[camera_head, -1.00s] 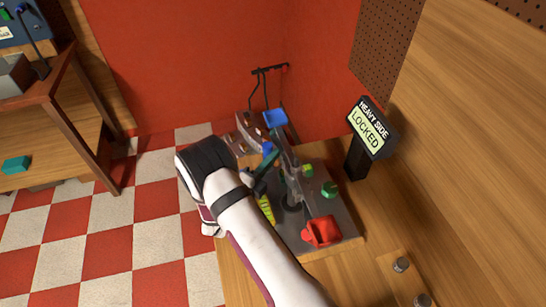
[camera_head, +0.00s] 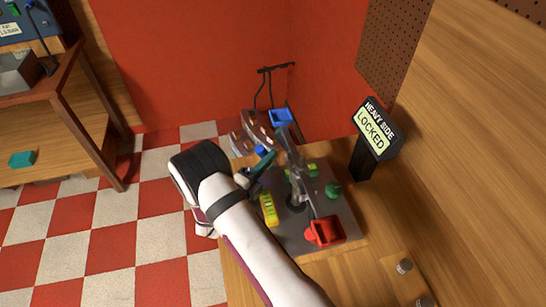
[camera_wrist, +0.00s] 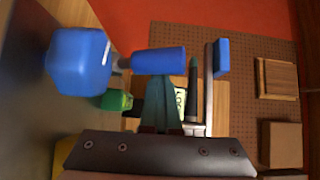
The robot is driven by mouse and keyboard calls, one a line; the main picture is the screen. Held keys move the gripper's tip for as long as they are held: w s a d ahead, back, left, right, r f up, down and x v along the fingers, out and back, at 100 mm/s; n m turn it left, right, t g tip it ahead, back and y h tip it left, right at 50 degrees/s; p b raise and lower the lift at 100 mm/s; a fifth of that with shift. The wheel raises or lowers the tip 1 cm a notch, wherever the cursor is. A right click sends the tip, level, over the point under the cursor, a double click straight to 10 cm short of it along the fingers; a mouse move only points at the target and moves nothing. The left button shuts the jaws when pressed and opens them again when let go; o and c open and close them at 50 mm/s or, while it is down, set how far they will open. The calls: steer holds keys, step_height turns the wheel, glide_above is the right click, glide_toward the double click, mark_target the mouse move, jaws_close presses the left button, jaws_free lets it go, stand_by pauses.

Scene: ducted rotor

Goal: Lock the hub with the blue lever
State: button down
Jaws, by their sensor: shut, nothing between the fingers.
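The blue lever (camera_head: 262,151) is at the far left of the grey plate (camera_head: 345,222), beside the rotor hub (camera_head: 297,185) in the head view. In the wrist view its large blue knob (camera_wrist: 78,60) and a blue cylinder (camera_wrist: 158,60) are close in front of my fingers. My gripper (camera_head: 270,157) is shut and empty near the lever. Its teal fingertips (camera_wrist: 167,82) lie just below the cylinder in the wrist view; I cannot tell whether they touch. The display (camera_head: 373,130) reads "HEAVY SIDE LOCKED".
A red wall (camera_head: 200,60) stands behind.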

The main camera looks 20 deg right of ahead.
mark_target(261, 196)
steer(key=shift+a+f, duration=0.2)
steer(key=shift+a, duration=0.35)
steer(key=shift+w+a, duration=0.1)
steer(key=d, duration=0.1)
steer(key=d+r, duration=0.1)
steer(key=d, duration=0.1)
steer(key=shift+s+d+r, duration=0.15)
steer(key=shift+s+r, duration=0.25)
steer(key=s+a+f, duration=0.1)
steer(key=s+a, duration=0.1)
steer(key=s+a+f, duration=0.1)
steer(key=s+a, duration=0.1)
steer(key=s+a+f, duration=0.1)
steer(key=s+a, duration=0.1)
steer(key=shift+s+f, duration=0.3)
steer(key=shift+s, duration=0.1)
